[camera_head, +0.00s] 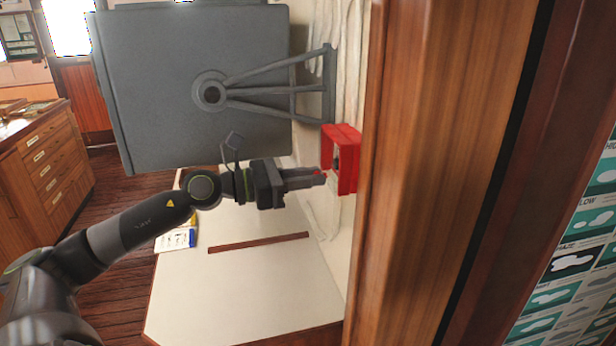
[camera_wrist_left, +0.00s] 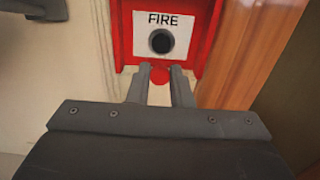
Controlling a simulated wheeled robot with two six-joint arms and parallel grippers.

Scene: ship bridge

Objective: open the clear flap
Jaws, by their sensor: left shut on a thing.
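A red fire call box (camera_head: 343,145) is fixed to the pale wall beside the wooden post. In the left wrist view its red frame (camera_wrist_left: 122,30) surrounds a white plate marked FIRE (camera_wrist_left: 182,20) with a dark round button (camera_wrist_left: 161,42). The clear flap itself is too transparent to make out. A small red tab (camera_wrist_left: 159,75) shows at the lower edge of the box, between my fingertips. My left gripper (camera_head: 323,179) reaches in from the left and is shut on this tab; its fingertips also show in the left wrist view (camera_wrist_left: 160,80). My right gripper is not in view.
A large grey panel (camera_head: 170,80) on a bracket (camera_head: 285,90) stands above my left arm. A pale desk top (camera_head: 250,285) lies below, with a brown strip (camera_head: 258,243) on it. The wooden post (camera_head: 440,180) stands close at right.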

